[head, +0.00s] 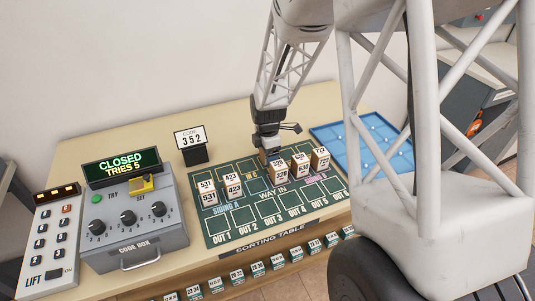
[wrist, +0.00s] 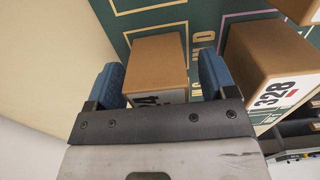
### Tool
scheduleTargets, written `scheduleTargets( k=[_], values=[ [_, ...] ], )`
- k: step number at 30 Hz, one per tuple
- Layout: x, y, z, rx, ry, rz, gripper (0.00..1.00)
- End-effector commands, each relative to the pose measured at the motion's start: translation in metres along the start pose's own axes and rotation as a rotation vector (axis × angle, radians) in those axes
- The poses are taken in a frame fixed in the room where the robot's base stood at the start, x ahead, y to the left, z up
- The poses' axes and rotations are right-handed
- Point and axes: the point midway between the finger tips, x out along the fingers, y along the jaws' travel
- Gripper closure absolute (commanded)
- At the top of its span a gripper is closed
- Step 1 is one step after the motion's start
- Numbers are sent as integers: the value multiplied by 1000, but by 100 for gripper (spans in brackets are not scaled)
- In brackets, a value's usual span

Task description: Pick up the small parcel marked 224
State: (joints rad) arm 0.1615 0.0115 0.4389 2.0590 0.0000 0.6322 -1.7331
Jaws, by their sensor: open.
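A small brown parcel (wrist: 158,65) sits between the two blue fingers of my gripper (wrist: 160,80) in the wrist view. Its white label shows only "24"; the rest is hidden behind the gripper. A gap shows between the parcel and each finger, so I see no grip on it. In the head view my gripper (head: 267,146) is low over the back of the green sorting mat, and only a sliver of brown parcel (head: 263,157) shows beneath it.
The parcel marked 328 (wrist: 262,60) stands close to the right finger. In the head view more parcels (head: 300,163) stand to the right, and parcels 531 (head: 208,194) and 422 (head: 233,186) to the left. A blue tray (head: 365,140) lies right. The code box (head: 135,225) stands left.

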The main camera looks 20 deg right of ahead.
Motion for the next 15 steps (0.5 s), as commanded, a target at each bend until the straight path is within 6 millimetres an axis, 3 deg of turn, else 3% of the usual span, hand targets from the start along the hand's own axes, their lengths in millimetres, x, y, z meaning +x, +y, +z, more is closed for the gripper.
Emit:
scheduleTargets(
  k=[9, 15],
  values=[
    [0, 0, 0, 0, 0, 0, 22],
    [0, 0, 0, 0, 0, 0, 53]
  ],
)
